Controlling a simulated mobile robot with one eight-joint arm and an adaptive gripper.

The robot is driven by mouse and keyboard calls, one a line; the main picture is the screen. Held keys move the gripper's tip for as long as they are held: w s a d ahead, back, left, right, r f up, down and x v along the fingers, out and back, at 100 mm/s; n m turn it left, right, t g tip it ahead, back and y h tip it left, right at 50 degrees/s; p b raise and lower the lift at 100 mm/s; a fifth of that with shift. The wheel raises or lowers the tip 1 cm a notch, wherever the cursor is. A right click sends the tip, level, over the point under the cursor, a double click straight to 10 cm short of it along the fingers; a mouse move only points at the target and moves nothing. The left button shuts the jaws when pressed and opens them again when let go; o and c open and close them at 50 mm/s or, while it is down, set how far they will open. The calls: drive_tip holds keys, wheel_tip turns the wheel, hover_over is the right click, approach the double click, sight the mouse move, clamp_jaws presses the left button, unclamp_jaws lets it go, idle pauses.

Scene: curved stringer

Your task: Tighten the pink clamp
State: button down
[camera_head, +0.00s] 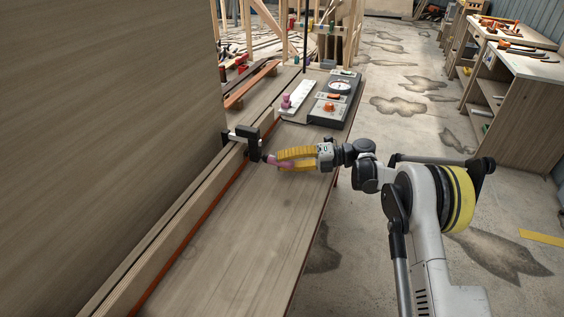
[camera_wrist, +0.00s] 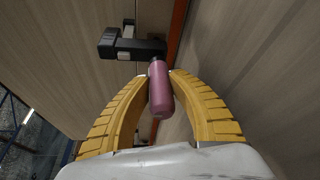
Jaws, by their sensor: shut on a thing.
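The pink clamp has a black body (camera_head: 247,139) and a pink handle (camera_head: 272,160). Its black body sits at the long wooden strip (camera_head: 185,210) beside the tall wood panel. In the wrist view the pink handle (camera_wrist: 160,90) points toward the camera, with the black clamp body (camera_wrist: 130,46) behind it. My gripper (camera_head: 275,159) has yellow curved fingers, shut on the pink handle from both sides. The fingertips, also in the wrist view (camera_wrist: 161,76), are near the handle's far end. The clamp's jaw contact with the panel is partly hidden.
The tall wood panel (camera_head: 110,120) fills the left side. The table top (camera_head: 225,240) is bare in front. A grey device with dials (camera_head: 334,100) and a white board with a pink item (camera_head: 290,100) lie farther back. Workbenches stand at the right.

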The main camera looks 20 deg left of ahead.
idle(0.3)
drive_tip(key=c, duration=1.2)
unclamp_jaws()
drive_tip(key=v, duration=1.2)
drive_tip(key=shift+s+d, duration=0.2)
drive_tip(key=shift+d, duration=1.65)
